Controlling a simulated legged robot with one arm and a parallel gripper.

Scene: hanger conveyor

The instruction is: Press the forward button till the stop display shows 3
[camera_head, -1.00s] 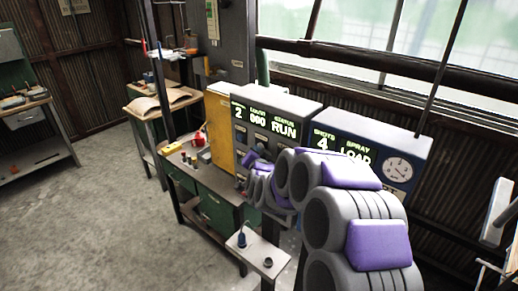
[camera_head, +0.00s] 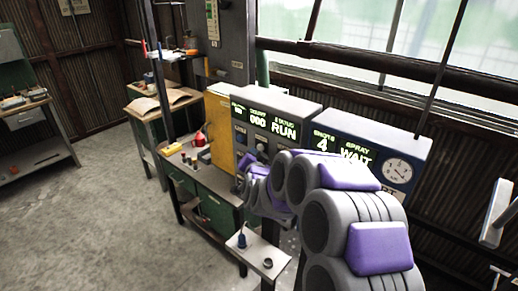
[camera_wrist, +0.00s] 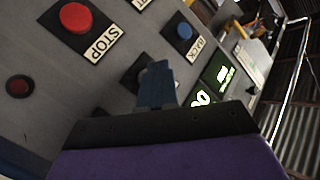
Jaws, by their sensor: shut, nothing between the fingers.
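The grey control panel (camera_head: 272,103) stands behind my arm, its green display lit. The stop digit (camera_head: 238,108) at its left is too blurred to read; the status reads RUN. In the wrist view the panel face shows a red STOP button (camera_wrist: 75,17) and a blue BACK button (camera_wrist: 184,31). My gripper (camera_wrist: 155,72) is shut and empty, its tip over a dark button plate (camera_wrist: 128,77). The button on that plate and its label are mostly hidden, so I cannot tell whether the tip touches it. In the head view the fingertips are hard to make out.
A blue spray panel (camera_head: 375,133) with a round dial stands to the right, showing SHOTS 4 and WAIT. A small dark red knob or lamp (camera_wrist: 18,86) is left of the gripper in the wrist view. A green workbench (camera_head: 215,208) stands lower left.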

